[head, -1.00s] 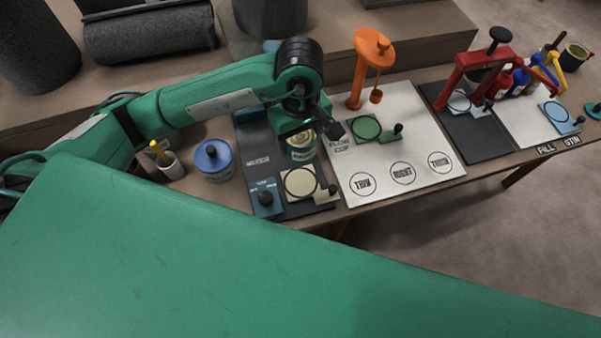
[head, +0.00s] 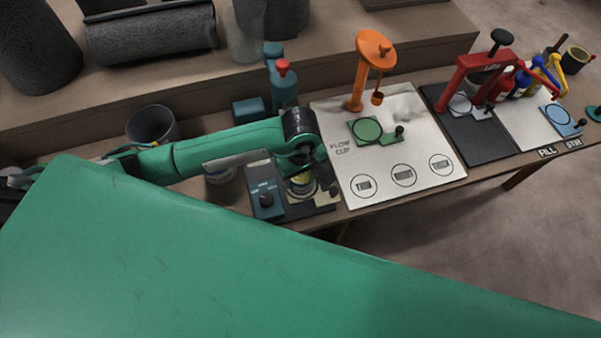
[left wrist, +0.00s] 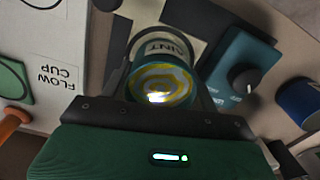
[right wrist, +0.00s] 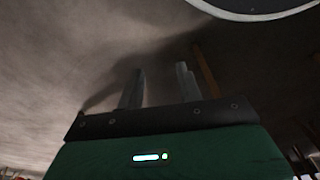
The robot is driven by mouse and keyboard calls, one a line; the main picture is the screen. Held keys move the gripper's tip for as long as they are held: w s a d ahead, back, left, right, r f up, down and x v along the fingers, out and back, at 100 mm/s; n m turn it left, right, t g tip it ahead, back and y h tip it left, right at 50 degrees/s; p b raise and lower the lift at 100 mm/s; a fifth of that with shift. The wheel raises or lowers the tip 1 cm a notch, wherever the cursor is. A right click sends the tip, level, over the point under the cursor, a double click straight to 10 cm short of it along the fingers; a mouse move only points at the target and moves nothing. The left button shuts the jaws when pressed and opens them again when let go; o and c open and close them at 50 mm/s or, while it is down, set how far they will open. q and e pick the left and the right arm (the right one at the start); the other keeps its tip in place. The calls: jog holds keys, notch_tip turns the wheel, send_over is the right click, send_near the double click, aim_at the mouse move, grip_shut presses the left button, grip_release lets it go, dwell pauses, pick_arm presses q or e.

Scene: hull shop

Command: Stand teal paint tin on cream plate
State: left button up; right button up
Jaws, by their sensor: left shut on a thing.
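The teal paint tin (head: 301,188) is upright over the cream plate (head: 323,199), at the front of the dark weighing station. My left gripper (head: 299,178) is shut on the tin from above and hides much of the plate. In the left wrist view the tin (left wrist: 161,82) sits between the two fingers, its top showing yellow and pale swirls. The cream plate (left wrist: 178,12) shows behind it. I cannot tell whether the tin's base touches the plate. My right gripper (right wrist: 160,88) is open and empty, away from the bench.
A blue unit with a dark knob (head: 266,200) stands just left of the plate. The white flow cup board (head: 350,180) with an orange stand (head: 357,85) is to the right.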

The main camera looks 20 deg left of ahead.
pick_arm(q)
jog(key=shift+f, duration=0.1)
jog(key=o, duration=1.1)
jog(key=shift+o, duration=0.2)
pick_arm(e)
jog(key=shift+w+r, duration=0.15)
jog(key=shift+r, duration=0.25)
